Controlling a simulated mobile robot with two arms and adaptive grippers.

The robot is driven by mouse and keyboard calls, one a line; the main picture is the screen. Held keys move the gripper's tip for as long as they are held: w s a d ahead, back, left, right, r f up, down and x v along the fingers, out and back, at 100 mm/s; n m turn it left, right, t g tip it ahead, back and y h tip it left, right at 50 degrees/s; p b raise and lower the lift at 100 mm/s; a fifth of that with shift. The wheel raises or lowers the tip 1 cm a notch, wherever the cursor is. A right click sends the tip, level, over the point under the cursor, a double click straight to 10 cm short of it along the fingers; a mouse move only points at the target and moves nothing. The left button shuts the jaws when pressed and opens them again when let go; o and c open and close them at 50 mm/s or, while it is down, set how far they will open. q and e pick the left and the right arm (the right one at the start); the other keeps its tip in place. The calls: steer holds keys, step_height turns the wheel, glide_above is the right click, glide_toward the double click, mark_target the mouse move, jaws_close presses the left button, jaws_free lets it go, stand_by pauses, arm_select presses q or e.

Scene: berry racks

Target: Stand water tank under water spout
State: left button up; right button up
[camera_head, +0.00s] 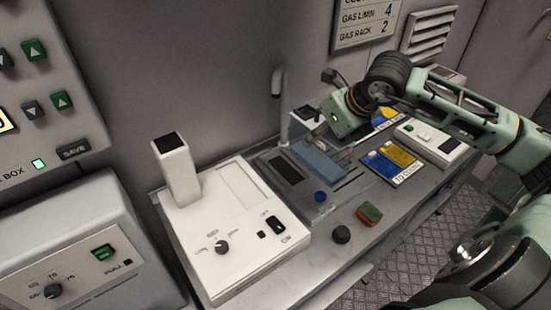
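A translucent blue box, which looks like the water tank (315,164), is on or just above the grey unit on the bench. The water spout (278,84), a grey hooked pipe, rises behind it and to its left against the wall. My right gripper (333,142) reaches in from the right, with its fingers at the tank's upper right part. I cannot tell whether the fingers are closed on the tank. The tank's far side and base are partly hidden. My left gripper is not in view.
A white device (235,235) with a knob and upright post stands to the left. A white box (433,144) stands farther right.

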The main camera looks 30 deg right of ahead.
mark_target(296, 132)
steer(key=shift+w+a+p, duration=0.15)
steer(key=shift+w+p, duration=0.6)
steer(key=shift+p, duration=0.05)
steer(key=shift+w+a+f+p, duration=0.2)
steer(key=shift+w+f+p, duration=0.2)
steer(key=shift+w, duration=0.15)
steer(key=shift+w+a+f+p, duration=0.15)
steer(key=shift+w+f+p, duration=0.15)
steer(key=shift+w+p, duration=0.15)
steer(key=w+f, duration=0.1)
steer(key=w+p, duration=0.1)
steer(key=w+f, duration=0.1)
steer(key=w, duration=0.1)
steer(key=shift+a+f, duration=0.3)
steer(key=p+x, duration=0.2)
steer(key=x, duration=0.5)
steer(key=shift+s+f, duration=0.15)
steer(key=shift+f, duration=0.2)
steer(key=o, duration=1.4)
steer(key=shift+a, duration=0.1)
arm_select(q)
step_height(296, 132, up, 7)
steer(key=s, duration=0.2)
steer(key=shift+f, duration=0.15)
